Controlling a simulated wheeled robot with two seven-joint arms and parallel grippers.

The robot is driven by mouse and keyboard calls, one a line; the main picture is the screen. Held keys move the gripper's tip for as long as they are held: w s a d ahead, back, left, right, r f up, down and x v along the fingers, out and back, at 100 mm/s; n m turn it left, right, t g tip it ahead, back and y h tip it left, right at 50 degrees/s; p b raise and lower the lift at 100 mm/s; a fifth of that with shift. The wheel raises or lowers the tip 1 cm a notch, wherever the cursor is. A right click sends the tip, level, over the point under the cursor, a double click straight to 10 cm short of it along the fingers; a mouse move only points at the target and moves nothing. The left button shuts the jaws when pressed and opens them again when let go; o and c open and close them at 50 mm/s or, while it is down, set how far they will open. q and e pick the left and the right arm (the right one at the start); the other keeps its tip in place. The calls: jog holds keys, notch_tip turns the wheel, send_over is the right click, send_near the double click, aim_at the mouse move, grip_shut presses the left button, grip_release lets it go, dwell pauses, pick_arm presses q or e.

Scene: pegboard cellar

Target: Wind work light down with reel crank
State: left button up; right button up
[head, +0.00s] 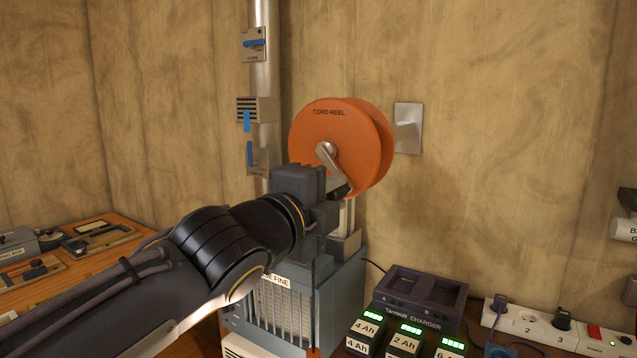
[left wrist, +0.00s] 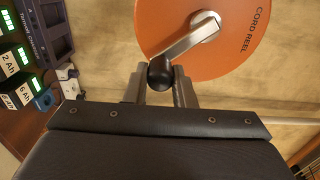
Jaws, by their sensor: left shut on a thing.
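The orange cord reel (head: 330,125) is fixed to the wall by a grey bracket (head: 408,128). Its metal crank arm (head: 333,165) runs from the hub down and to the right in the head view. My left gripper (head: 340,196) is below the reel's face, shut on the crank knob. In the left wrist view the black crank knob (left wrist: 160,75) sits between the two grey fingers of my left gripper (left wrist: 160,88), at the end of the crank arm (left wrist: 183,42). My gripper's body hides part of the crank end in the head view. I see no work light in either view.
A metal duct (head: 264,80) with blue-handled gates stands left of the reel. A grey slatted unit (head: 285,310) is below my left gripper. A charger (head: 420,298) with several batteries and a power strip (head: 560,330) lie at lower right. A wooden bench (head: 90,262) is at left.

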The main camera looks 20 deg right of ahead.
pick_arm(q)
jog(key=shift+s+d+r, duration=0.25)
jog(key=shift+s+d, duration=0.2)
notch_tip(320, 180, up, 11)
jog(key=w+a+p, duration=0.1)
jog(key=p, duration=1.1)
jog(key=w+a+p, duration=0.4)
jog(key=w+p, duration=0.1)
jog(key=p, duration=0.1)
jog(key=shift+w+a+p, duration=0.2)
jog(key=shift+w+p, duration=0.15)
jog(key=shift+w, duration=0.05)
jog(key=o, duration=0.9)
jog(key=shift+a+f, duration=0.1)
jog(key=shift+f, duration=0.15)
jog(key=shift+o, duration=0.4)
jog(key=shift+f, duration=0.1)
